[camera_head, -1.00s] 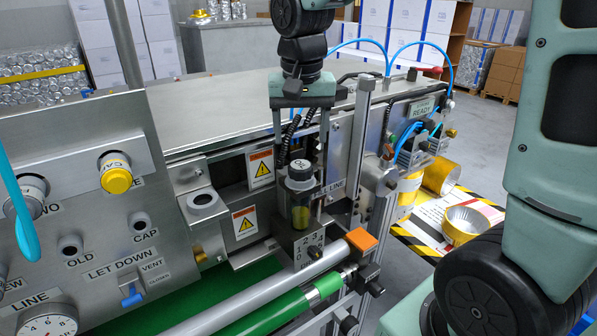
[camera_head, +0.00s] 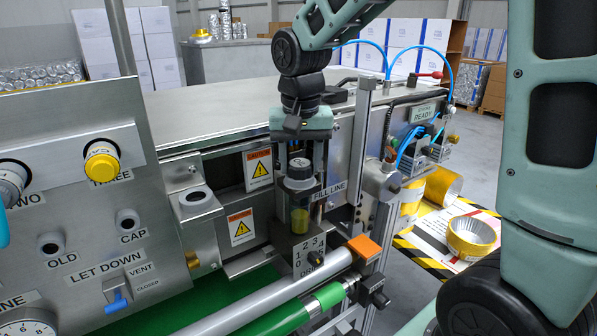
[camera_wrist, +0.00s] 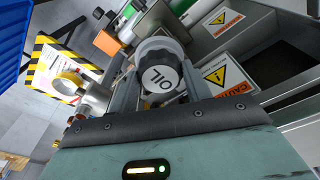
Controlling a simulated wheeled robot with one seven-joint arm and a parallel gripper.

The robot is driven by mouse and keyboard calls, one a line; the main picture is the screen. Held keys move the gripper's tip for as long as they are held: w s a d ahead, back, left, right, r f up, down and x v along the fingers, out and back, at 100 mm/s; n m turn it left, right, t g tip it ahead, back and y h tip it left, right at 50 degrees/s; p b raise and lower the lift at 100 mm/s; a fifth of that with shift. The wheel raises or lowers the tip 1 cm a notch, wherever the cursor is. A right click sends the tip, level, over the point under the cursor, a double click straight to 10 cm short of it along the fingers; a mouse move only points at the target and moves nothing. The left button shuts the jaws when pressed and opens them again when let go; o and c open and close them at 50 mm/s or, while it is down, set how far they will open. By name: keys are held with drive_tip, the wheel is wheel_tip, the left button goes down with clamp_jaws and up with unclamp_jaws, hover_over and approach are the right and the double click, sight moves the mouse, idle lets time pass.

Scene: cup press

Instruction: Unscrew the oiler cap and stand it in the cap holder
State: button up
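The oiler cap (camera_head: 299,169) is dark with a pale top. It sits upright on the oiler (camera_head: 299,218), whose clear cup holds yellow oil. In the wrist view the cap (camera_wrist: 161,72) shows "OIL" on its top and a ribbed rim. My gripper (camera_head: 302,168) points down over it, one finger on each side. The fingers look spread slightly wider than the cap, though contact is hard to judge. The gripper also frames the cap in the wrist view (camera_wrist: 163,82). The grey socket labelled "CAP" (camera_head: 131,218) on the left panel looks empty.
A similar "OLD" socket (camera_head: 50,243) is left of it. A bracket with a dark round opening (camera_head: 196,195) stands between panel and oiler. A numbered drip block (camera_head: 308,256) is under the oiler. A grey rail (camera_head: 285,297) and orange block (camera_head: 364,247) lie in front.

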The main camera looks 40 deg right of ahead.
drive_tip(key=c, duration=0.5)
drive_tip(key=shift+c, duration=0.2)
